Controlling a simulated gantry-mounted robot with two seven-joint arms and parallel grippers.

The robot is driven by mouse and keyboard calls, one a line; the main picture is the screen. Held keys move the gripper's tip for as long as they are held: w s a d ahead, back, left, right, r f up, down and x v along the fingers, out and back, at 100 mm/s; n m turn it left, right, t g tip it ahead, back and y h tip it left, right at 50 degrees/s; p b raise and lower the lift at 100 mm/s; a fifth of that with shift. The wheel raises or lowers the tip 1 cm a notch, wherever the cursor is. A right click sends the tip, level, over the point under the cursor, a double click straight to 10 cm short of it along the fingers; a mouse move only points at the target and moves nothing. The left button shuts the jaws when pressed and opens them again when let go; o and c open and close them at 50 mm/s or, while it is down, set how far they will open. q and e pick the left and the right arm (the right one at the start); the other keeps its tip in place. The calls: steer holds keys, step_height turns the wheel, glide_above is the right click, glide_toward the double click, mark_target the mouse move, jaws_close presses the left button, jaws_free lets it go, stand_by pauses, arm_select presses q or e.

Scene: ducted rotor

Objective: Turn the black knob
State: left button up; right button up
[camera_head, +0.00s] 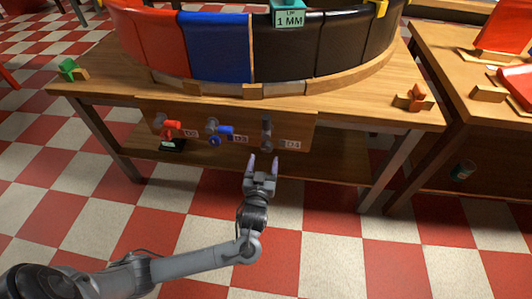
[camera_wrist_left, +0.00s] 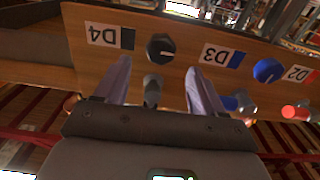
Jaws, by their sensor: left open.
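The black knob (camera_wrist_left: 160,48) is round, with a pale pointer line, and sits on a wooden panel (camera_wrist_left: 60,48) beside the D4 label (camera_wrist_left: 110,36). In the head view the black knob (camera_head: 266,143) is small, low on the panel under the table's front edge. My left gripper (camera_head: 262,163) is open and points up at it. In the left wrist view the fingers of my left gripper (camera_wrist_left: 158,72) lie apart on either side of the knob's line, with a visible gap and nothing held. A dark stem (camera_wrist_left: 152,90) shows between the fingers. My right gripper is not in view.
A blue knob (camera_wrist_left: 267,70) by the D3 label (camera_wrist_left: 222,56) and red fittings (camera_head: 171,127) by D2 share the panel. A curved duct of red, blue and black segments (camera_head: 215,45) stands on the table (camera_head: 340,106). Table legs flank the open floor below.

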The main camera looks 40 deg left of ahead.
mark_target(265, 149)
arm_select(q)
steer(key=b+x, duration=0.1)
steer(key=x, duration=0.4)
steer(key=shift+w+b, duration=0.15)
steer(key=shift+b, duration=0.25)
steer(key=shift+w+a, duration=0.2)
steer(key=shift+a, duration=0.05)
steer(key=c, duration=1.1)
steer(key=shift+o, duration=0.2)
steer(key=shift+n, duration=0.3)
steer(key=n, duration=0.3)
steer(key=shift+p, duration=0.4)
steer(key=shift+s+n, duration=0.1)
steer(key=shift+n, duration=2)
steer(key=shift+a, duration=0.1)
